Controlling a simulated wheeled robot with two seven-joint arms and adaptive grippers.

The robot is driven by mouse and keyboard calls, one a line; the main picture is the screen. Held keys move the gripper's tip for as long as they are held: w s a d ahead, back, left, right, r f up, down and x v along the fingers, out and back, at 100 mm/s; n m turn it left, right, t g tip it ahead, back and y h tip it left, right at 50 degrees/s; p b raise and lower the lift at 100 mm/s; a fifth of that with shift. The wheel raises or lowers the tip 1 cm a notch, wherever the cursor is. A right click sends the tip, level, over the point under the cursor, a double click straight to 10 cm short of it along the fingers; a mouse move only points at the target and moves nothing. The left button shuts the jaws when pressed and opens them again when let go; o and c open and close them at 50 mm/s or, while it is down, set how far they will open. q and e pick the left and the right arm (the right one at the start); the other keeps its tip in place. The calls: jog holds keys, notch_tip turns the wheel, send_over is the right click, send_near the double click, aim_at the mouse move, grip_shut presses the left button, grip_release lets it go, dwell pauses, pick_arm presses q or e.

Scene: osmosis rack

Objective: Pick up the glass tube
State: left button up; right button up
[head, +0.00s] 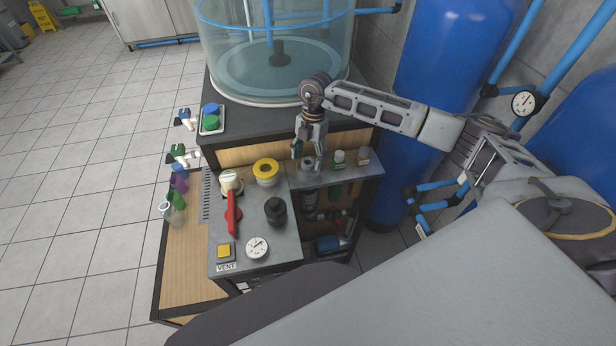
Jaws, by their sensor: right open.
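My right gripper (307,158) points down over the right part of the grey bench top, its fingers apart. A round grey fitting (308,164) on that top is right below and between the fingertips; I cannot tell whether they touch it. I cannot clearly pick out a glass tube. Two small capped pieces, a green-and-white one (339,159) and a grey one (363,157), stand right of the gripper on the same top. A clear glass-like piece with a pale end (166,209) is on the wooden ledge at the left. My left gripper is out of view.
The grey panel holds a yellow ring (265,170), a red lever (232,212), a black knob (275,209), a gauge (257,248) and a yellow button (225,251). A large clear tank (222,45) stands behind. A blue cylinder (435,60) stands at the right.

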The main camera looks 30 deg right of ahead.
jog(key=shift+s+a+f, duration=0.1)
jog(key=shift+f, duration=0.6)
jog(key=shift+c, duration=0.3)
jog(key=c, duration=0.8)
